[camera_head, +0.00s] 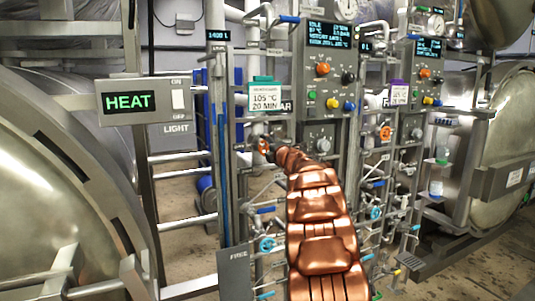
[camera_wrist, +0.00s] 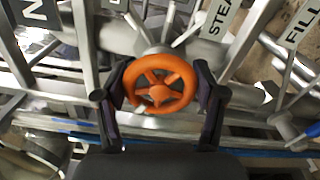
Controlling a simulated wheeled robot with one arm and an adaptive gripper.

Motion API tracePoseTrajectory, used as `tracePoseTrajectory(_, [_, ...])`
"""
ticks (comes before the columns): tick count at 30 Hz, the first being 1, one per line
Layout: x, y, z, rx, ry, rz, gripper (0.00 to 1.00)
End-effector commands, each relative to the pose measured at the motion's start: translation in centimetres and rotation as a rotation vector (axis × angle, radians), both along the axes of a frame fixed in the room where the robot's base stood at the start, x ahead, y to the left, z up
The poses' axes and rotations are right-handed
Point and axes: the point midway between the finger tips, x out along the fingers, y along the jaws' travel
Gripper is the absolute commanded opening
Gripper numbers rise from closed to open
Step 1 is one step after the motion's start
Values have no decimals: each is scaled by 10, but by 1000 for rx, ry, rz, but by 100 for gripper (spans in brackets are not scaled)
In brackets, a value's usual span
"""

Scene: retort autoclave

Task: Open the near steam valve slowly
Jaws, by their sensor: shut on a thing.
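The near steam valve has an orange handwheel with spokes (camera_wrist: 160,68), which fills the middle of the wrist view. A label reading "STEA", cut off by the frame, sits above it (camera_wrist: 221,17). My gripper (camera_wrist: 163,82) has one dark finger on each side of the wheel's rim and is shut on it. In the head view the near handwheel (camera_head: 263,146) shows at the end of my copper-coloured arm, which hides part of the panel below. How far the valve is turned cannot be told.
A second orange handwheel (camera_head: 385,132) sits on the farther panel. Blue handwheels (camera_head: 267,244) and pipes crowd below. A "FILL" label (camera_wrist: 303,24) is right of the wheel. A lit "HEAT" sign (camera_head: 127,102) hangs left, by a large steel vessel (camera_head: 50,170).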

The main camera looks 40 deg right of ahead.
Motion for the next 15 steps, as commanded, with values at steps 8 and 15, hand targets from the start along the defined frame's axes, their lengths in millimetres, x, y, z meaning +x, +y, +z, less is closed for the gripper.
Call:
tracePoseTrajectory(8, [1, 1, -3, -236, 84, 2, 35])
tracePoseTrajectory(15, [1, 2, -1, -394, 138, 2, 35])
